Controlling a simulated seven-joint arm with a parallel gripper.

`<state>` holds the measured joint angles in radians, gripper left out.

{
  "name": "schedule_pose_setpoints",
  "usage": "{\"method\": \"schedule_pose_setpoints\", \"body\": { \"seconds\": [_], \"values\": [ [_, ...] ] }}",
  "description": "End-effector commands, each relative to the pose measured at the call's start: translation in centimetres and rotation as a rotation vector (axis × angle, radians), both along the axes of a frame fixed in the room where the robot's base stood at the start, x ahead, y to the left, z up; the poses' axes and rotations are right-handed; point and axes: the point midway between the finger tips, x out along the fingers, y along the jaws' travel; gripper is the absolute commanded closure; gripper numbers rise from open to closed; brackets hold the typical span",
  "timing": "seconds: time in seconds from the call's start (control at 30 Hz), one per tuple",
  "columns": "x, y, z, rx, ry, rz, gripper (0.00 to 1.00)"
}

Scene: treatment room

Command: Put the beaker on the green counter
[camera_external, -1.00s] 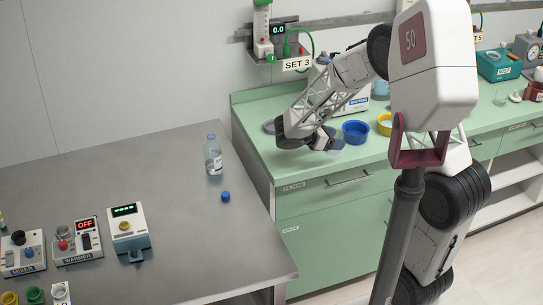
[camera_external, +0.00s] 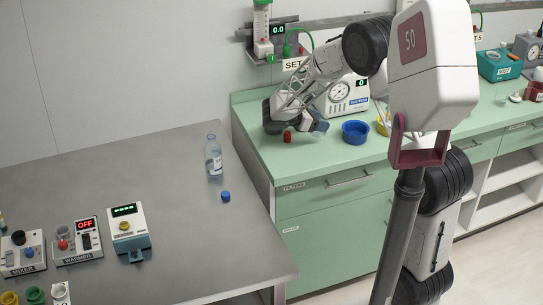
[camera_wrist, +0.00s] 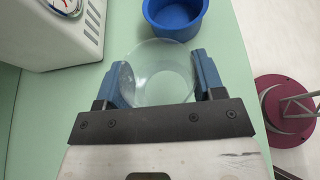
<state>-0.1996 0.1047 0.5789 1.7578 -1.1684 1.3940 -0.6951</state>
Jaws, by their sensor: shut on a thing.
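The beaker (camera_wrist: 160,70) is a clear round glass vessel in the wrist view, between the two blue fingers of my gripper (camera_wrist: 160,85). The fingers are shut on it from both sides. In the external view my gripper (camera_external: 315,130) is low over the green counter (camera_external: 252,108), left of the blue bowl, and the beaker (camera_external: 318,135) shows only faintly there. The green counter also fills much of the wrist view (camera_wrist: 40,110). I cannot tell whether the beaker's bottom touches the counter.
A white gauge device (camera_external: 346,96) stands behind. The grey table (camera_external: 170,180) holds a bottle (camera_external: 213,157).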

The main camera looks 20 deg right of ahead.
Motion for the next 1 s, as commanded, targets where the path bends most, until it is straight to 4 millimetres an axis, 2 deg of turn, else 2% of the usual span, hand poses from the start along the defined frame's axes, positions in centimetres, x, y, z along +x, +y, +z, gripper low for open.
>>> {"method": "schedule_pose_setpoints", "body": {
  "seconds": [0.33, 0.5, 0.8, 1.0],
  "values": [
    [0.1, 0.0, 0.0, 0.0, 0.0, 0.0, 0.64],
    [1.0, -0.1, -0.2, 0.0, 0.0, -0.001, 0.64],
    [0.9, 0.0, -3.3, 0.0, 0.0, 0.0, 0.64],
    [0.9, 0.0, -3.6, 0.0, -0.001, 0.0, 0.64]
  ]
}}
